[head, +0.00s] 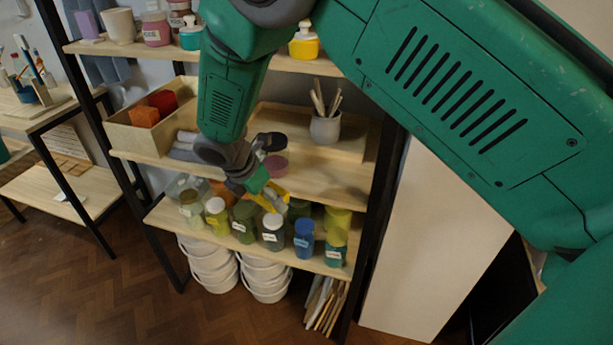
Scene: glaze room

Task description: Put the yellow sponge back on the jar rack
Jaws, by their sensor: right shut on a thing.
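My right arm reaches in from the right across the wooden shelf rack (330,185), which has a black frame. My right gripper (268,190) is just above the jars on the lower shelf, in front of the middle shelf. It is shut on the yellow sponge (275,193), which is partly hidden by the fingers. Below it stand a clear jar with a white label (273,232), a dark green jar (243,222) and a blue jar (304,239). Whether the sponge touches a jar I cannot tell. My left gripper is not in view.
A wooden box (135,133) with orange and red blocks and a grey pot of tools (325,127) stand on the middle shelf. Yellow-green jars (338,222) stand at the lower shelf's right end. White buckets (210,270) stand below. A side table (40,115) is at left.

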